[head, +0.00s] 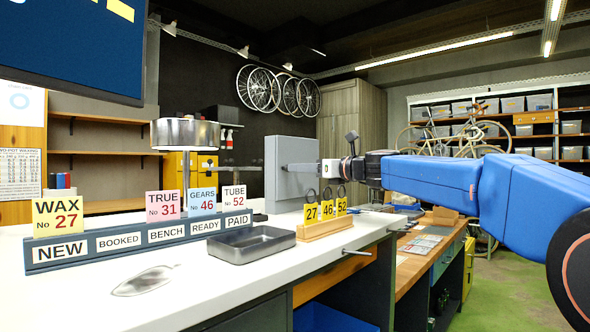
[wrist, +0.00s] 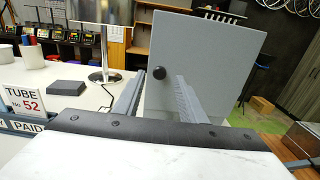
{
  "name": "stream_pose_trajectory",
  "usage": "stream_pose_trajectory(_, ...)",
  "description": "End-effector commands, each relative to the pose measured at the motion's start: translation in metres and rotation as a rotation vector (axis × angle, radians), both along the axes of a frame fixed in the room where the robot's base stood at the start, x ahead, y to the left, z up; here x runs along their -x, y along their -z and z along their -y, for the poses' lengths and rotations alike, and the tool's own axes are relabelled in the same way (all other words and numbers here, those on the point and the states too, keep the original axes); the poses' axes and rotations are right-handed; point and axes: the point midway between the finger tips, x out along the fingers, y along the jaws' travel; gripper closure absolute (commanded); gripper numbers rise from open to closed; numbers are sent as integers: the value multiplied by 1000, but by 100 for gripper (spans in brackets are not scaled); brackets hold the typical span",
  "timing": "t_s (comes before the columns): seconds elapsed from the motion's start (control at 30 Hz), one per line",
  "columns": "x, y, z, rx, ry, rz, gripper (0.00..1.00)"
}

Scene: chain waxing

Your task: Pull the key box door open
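The grey key box (head: 291,151) stands on the white counter in the head view. In the wrist view its flat grey door (wrist: 218,70) faces me, with a round dark knob (wrist: 158,73) near its left edge. The door looks shut. My gripper (head: 285,167) reaches in from the right, close to the door. In the wrist view my gripper (wrist: 160,80) is open, with one finger on each side of the knob and a gap to both. I cannot tell how far the fingertips reach past the knob.
A wooden block with numbered yellow tags (head: 325,226), a dark grey tray (head: 251,244) and a sign rail (head: 138,241) stand on the white counter (head: 200,292). A round metal lamp (head: 185,134) stands to the left of the box. Green floor lies at the right.

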Motion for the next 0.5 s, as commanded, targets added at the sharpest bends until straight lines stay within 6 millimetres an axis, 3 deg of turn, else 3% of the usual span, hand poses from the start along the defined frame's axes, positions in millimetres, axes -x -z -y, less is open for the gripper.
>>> stream_pose_trajectory(0.2,-16,0,-21,1,-1,2,63)
stream_pose_trajectory(0.5,-21,0,-28,1,0,1,63)
